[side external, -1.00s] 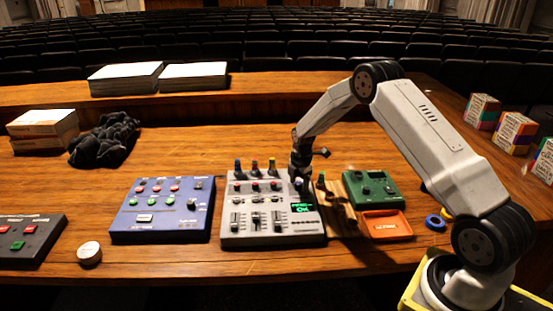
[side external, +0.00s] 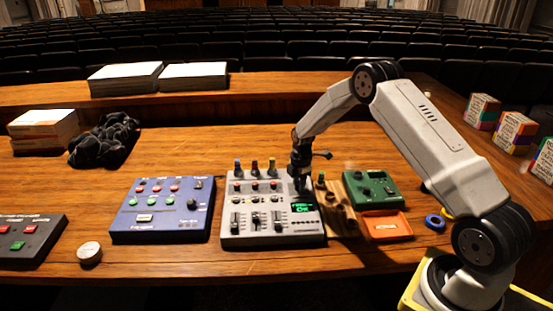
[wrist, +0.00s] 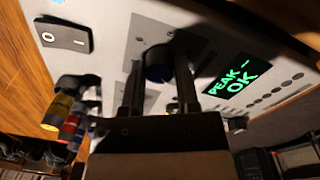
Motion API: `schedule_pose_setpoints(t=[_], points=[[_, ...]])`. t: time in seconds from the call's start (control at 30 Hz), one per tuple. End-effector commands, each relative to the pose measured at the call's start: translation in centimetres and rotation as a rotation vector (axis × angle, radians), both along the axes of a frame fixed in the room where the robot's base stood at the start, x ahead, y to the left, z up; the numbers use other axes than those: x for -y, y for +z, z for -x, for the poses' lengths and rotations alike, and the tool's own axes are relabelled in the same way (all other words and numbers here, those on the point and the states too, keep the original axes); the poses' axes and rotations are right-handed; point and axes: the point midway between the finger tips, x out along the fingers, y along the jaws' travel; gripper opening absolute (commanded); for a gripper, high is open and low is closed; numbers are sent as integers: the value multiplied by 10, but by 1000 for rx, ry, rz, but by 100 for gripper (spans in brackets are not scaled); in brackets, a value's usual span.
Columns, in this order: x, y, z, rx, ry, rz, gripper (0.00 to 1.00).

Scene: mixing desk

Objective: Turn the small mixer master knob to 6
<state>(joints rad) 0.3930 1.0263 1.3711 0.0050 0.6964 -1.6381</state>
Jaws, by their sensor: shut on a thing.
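The small grey mixer (side external: 250,232) lies on the wooden desk with its panel facing up. My gripper (side external: 300,186) points down at its upper right area, above the green display (side external: 302,207). In the wrist view the two dark fingers of my gripper (wrist: 160,84) are shut on a dark, blue-tinted knob (wrist: 158,66), the master knob. In the side view the gripper hides this knob. Its pointer and scale cannot be read in either view. The display (wrist: 237,80) reads "PEAK – OK".
Coloured plugs (side external: 255,168) stand up along the mixer's back edge. A blue box (side external: 160,212) is to the left. A wooden block with knobs (side external: 336,208), a green box (side external: 374,189) and an orange tray (side external: 388,236) are close on the right.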

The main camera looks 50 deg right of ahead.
Motion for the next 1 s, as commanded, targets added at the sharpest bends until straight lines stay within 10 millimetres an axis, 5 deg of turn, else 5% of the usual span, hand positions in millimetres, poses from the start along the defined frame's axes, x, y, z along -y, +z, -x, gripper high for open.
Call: schedule_pose_setpoints(t=[1.0], points=[[0,1,-1,2,-916,1,0]])
